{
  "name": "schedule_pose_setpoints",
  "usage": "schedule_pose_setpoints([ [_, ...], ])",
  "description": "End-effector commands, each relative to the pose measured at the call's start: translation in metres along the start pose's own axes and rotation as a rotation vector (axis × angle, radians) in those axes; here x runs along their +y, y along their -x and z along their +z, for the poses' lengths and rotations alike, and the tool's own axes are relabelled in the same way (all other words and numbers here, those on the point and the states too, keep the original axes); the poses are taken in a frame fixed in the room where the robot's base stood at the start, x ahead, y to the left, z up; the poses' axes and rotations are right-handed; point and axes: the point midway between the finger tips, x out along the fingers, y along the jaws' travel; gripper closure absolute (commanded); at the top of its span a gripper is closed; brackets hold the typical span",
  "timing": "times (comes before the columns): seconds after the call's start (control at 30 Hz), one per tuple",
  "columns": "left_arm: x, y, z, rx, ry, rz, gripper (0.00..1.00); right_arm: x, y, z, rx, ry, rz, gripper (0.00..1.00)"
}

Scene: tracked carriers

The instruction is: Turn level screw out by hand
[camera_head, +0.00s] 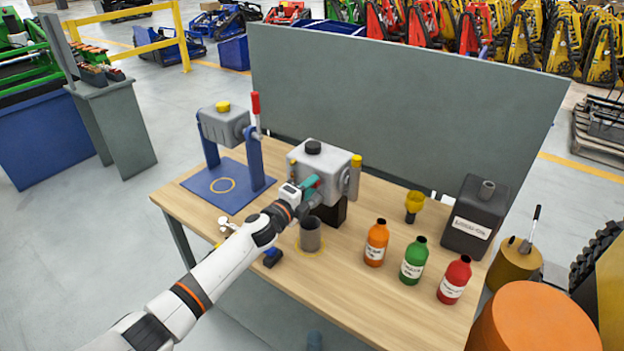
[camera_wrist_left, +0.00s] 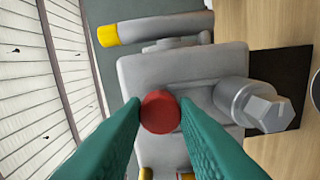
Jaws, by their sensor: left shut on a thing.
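The grey gear housing (camera_head: 335,168) stands on a black block on the table, with a black cap on top and yellow-tipped parts at its sides. In the left wrist view the housing (camera_wrist_left: 160,75) fills the middle. The level screw, with a round red head (camera_wrist_left: 160,114), sits at its face. A larger grey hex plug (camera_wrist_left: 266,110) is beside it. My left gripper (camera_head: 309,186) reaches the housing's front; its teal fingers (camera_wrist_left: 160,104) are shut on the red screw head. The screw's shank is hidden. My right gripper is not in view.
A grey cup (camera_head: 311,234) stands below the arm's end. Orange (camera_head: 376,245), green (camera_head: 413,263) and red (camera_head: 454,281) bottles, a yellow funnel (camera_head: 414,204) and a black canister (camera_head: 473,220) stand right. A blue stand (camera_head: 227,186) is left. A grey panel (camera_head: 400,105) rises behind.

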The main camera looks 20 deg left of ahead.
Motion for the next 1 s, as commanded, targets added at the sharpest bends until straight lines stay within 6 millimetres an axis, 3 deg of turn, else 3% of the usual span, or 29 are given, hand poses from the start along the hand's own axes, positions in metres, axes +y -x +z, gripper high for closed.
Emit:
schedule_pose_setpoints([
  [0.03,0.005,0.0,0.0,0.001,0.113,-0.002,0.9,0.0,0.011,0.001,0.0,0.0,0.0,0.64],
  [0.13,0.003,0.0,0.0,0.0,0.247,-0.001,0.9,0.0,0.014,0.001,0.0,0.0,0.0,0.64],
  [0.47,0.002,0.0,0.0,0.0,0.303,0.0,0.9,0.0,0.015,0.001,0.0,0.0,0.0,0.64],
  [0.63,0.007,0.0,-0.001,0.002,0.713,-0.002,0.9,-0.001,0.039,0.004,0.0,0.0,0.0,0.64],
  [0.8,0.003,0.0,0.0,0.0,1.056,-0.001,0.9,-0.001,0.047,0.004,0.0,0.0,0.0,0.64],
  [1.0,0.0,0.0,0.0,-0.001,1.122,0.0,0.9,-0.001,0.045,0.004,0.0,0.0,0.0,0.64],
])
